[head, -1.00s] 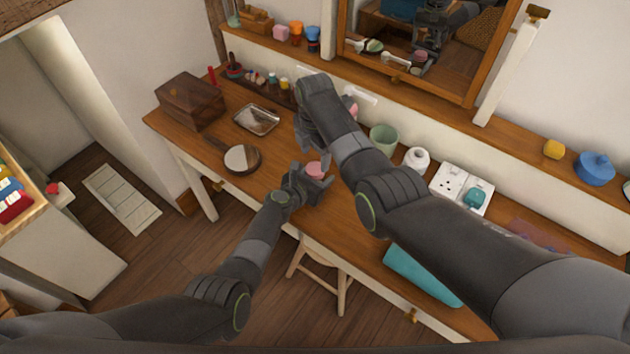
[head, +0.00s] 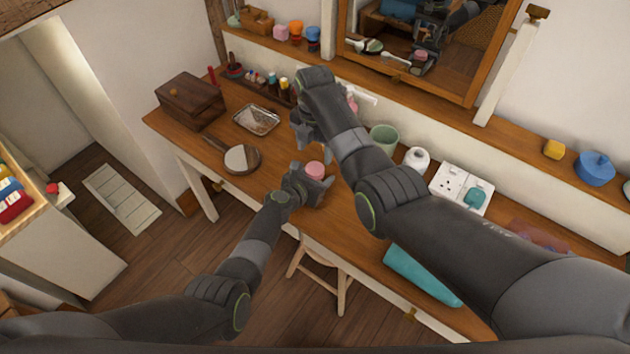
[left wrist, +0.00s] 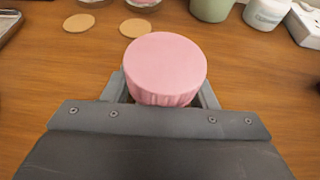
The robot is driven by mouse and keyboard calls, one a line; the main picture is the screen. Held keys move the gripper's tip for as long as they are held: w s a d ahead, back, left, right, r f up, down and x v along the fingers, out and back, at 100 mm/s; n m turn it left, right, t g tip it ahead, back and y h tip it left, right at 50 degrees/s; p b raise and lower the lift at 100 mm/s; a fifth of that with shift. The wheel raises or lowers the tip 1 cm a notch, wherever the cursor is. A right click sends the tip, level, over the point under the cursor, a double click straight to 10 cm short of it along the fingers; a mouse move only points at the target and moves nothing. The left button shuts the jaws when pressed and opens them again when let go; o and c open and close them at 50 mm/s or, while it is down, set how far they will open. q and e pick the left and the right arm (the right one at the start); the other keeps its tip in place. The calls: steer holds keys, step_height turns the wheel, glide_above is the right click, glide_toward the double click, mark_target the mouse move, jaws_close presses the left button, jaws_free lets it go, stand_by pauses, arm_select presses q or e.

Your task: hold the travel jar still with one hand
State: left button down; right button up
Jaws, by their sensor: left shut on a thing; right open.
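The travel jar is taken to be the small round thing with a pink ridged lid (head: 315,169). It stands on the wooden dressing table near its front edge. In the left wrist view the pink lid (left wrist: 165,68) fills the space between the fingers, and the jar's body below it is hidden. My left gripper (head: 312,182) is shut on the jar, with a finger on each side. My right gripper (head: 303,135) is open and empty above the table, behind and slightly left of the jar.
A hand mirror (head: 242,159), a metal tray (head: 256,120) and a wooden box (head: 190,99) lie to the left. A green cup (head: 384,138), a white jar (head: 417,158) and a socket plate (head: 449,180) stand to the right. Two tan discs (left wrist: 136,28) lie behind the jar.

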mark_target(315, 168)
steer(key=shift+f, duration=3.25)
steer(key=c, duration=1)
steer(key=shift+m, duration=1.7)
steer(key=o, duration=1.1)
